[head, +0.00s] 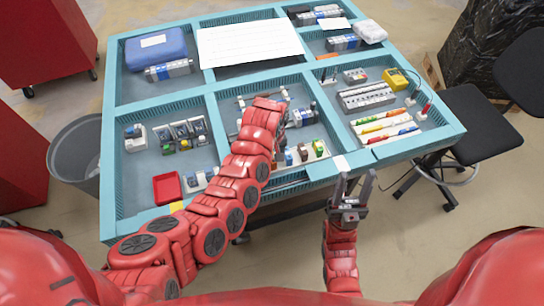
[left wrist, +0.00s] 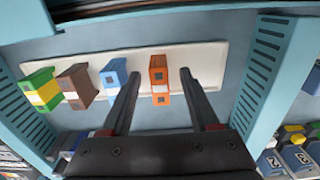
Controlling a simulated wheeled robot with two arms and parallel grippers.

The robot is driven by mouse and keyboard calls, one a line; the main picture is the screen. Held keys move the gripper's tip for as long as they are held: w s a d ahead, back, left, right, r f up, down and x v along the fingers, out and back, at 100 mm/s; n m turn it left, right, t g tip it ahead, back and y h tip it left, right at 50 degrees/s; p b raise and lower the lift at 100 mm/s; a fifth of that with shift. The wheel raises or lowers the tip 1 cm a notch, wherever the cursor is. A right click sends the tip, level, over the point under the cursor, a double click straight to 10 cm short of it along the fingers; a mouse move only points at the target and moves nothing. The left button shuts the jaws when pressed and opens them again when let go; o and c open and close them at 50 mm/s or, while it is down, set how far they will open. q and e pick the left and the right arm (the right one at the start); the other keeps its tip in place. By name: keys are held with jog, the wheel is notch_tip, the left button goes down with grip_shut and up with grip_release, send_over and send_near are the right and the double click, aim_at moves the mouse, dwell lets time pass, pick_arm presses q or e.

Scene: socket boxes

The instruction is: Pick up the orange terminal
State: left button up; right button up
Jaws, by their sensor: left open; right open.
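The orange terminal (left wrist: 159,80) stands on a white strip (left wrist: 205,62) in the left wrist view. My left gripper (left wrist: 159,75) is open, with one finger on each side of the terminal and visible gaps between. Blue (left wrist: 115,78), brown (left wrist: 76,86) and green-yellow (left wrist: 42,90) terminals stand in a row to its left. In the head view my red left arm covers the left gripper and the orange terminal. My right gripper (head: 354,181) is open and empty at the table's front edge.
The teal table (head: 112,130) is split by raised dividers (left wrist: 265,70). Its compartments hold a blue case (head: 156,46), a red tray (head: 166,188), sockets (head: 180,134), coloured markers (head: 385,126) and a yellow device (head: 395,79). A grey bin (head: 75,150) stands at the left.

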pick_arm(q)
jog(key=shift+f, duration=0.75)
grip_shut()
